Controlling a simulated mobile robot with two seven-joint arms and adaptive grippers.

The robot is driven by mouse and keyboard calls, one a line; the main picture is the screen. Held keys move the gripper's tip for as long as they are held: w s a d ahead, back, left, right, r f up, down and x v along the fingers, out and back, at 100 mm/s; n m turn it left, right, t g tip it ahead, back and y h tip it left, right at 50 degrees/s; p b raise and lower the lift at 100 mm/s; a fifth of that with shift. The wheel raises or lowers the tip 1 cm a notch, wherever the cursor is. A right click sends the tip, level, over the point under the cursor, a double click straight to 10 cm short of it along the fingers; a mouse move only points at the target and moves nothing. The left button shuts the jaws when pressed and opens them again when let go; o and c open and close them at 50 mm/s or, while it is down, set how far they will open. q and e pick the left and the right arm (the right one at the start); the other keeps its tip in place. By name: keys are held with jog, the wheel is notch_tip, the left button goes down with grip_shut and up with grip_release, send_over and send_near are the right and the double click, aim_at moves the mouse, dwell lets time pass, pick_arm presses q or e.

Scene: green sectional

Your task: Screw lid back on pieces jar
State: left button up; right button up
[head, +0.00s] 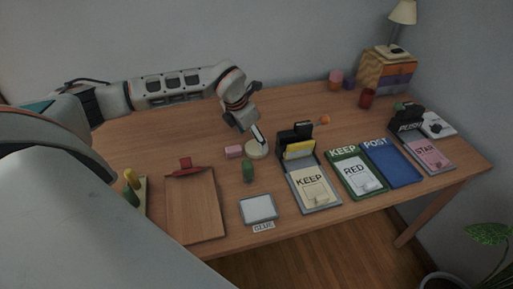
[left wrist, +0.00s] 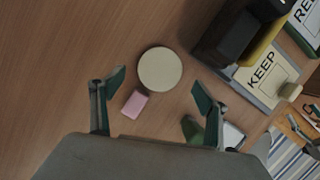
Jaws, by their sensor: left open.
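A round, cream-coloured disc that looks like a lid (head: 257,151) is on the wooden table near its middle. In the left wrist view the disc (left wrist: 159,69) shows from above, and I cannot tell whether it lies flat on the table or tops a low jar. My left gripper (head: 258,136) is open above the disc. In the left wrist view the left gripper's fingers (left wrist: 159,86) are spread wide on either side of it, apart from it. No clearly recognisable pieces jar shows.
A pink block (head: 234,151) sits left of the disc and a green piece (head: 248,171) in front. A KEEP stand (head: 315,196) with a black holder is close on the right. A wooden board (head: 194,207) lies front left. The back-left table is clear.

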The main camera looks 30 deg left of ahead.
aim_at(257, 147)
pick_arm(q)
jog(key=x, duration=0.4)
jog(key=shift+w+d+f, duration=0.1)
jog(key=shift+w+f, duration=0.05)
jog(key=shift+f, duration=0.05)
jog(key=c, duration=0.9)
